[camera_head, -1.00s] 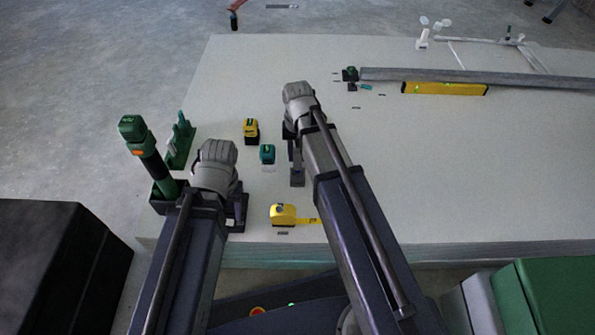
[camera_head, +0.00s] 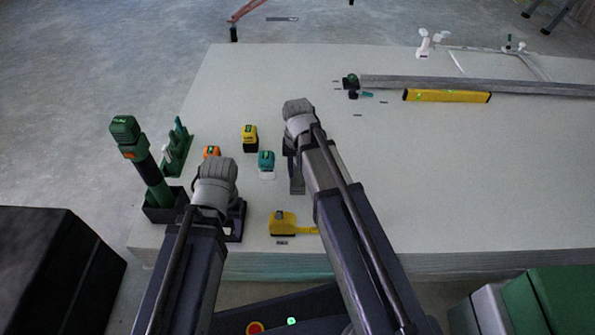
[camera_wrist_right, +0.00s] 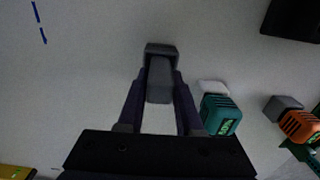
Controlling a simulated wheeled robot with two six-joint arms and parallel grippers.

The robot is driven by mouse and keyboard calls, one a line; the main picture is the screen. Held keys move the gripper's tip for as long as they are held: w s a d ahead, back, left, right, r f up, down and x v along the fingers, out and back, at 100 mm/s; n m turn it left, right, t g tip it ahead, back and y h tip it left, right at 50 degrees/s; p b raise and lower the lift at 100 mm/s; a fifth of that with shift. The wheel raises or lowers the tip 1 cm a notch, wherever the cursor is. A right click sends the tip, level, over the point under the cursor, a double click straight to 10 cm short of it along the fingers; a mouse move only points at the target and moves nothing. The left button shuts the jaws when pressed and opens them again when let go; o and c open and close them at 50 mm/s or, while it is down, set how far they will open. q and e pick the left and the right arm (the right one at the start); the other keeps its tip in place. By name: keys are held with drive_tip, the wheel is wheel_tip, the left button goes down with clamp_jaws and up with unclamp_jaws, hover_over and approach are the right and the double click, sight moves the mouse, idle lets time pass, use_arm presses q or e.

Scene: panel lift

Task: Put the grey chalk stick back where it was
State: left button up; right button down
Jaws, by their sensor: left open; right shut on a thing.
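My right gripper (camera_wrist_right: 158,62) is shut on a grey block-like piece (camera_wrist_right: 160,82), which I take to be the grey chalk stick. In the right wrist view it sits between the two dark fingers, over the pale panel. Whether it touches the panel I cannot tell. In the head view my right gripper (camera_head: 296,180) points down at the panel, right of a teal tool (camera_head: 266,160); the grey piece is not clear there. My left gripper (camera_head: 236,222) is open, low over the panel's near left part, partly hidden by its own wrist.
A green-topped tool stands in a dark holder (camera_head: 165,210) left of my left gripper, near a green rack (camera_head: 177,150). Yellow (camera_head: 249,135) and orange (camera_head: 211,152) tools and a yellow tape measure (camera_head: 283,222) lie nearby. A yellow level (camera_head: 447,96) lies far right. The panel's right middle is clear.

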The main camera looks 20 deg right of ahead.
use_arm(q)
drive_tip(key=shift+f, duration=0.15)
use_arm(e)
drive_tip(key=c, duration=0.6)
unclamp_jaws()
drive_tip(key=shift+f, duration=0.15)
wheel_tip(320, 180, up, 12)
drive_tip(key=r+p, duration=0.1)
drive_tip(key=p, duration=1.1)
use_arm(q)
wheel_tip(320, 180, up, 12)
drive_tip(key=shift+r, duration=0.2)
use_arm(e)
drive_tip(key=s+a+n, duration=0.2)
drive_tip(key=s+a, duration=0.1)
drive_tip(key=s, duration=0.1)
drive_tip(key=s+a+n+h, duration=0.1)
drive_tip(key=s+a+n, duration=0.1)
drive_tip(key=s+a, duration=0.2)
drive_tip(key=s+a+n, duration=0.3)
drive_tip(key=s, duration=0.3)
drive_tip(key=shift+s+a+f, duration=0.1)
drive_tip(key=shift+a+f, duration=0.05)
drive_tip(key=shift+f, duration=0.1)
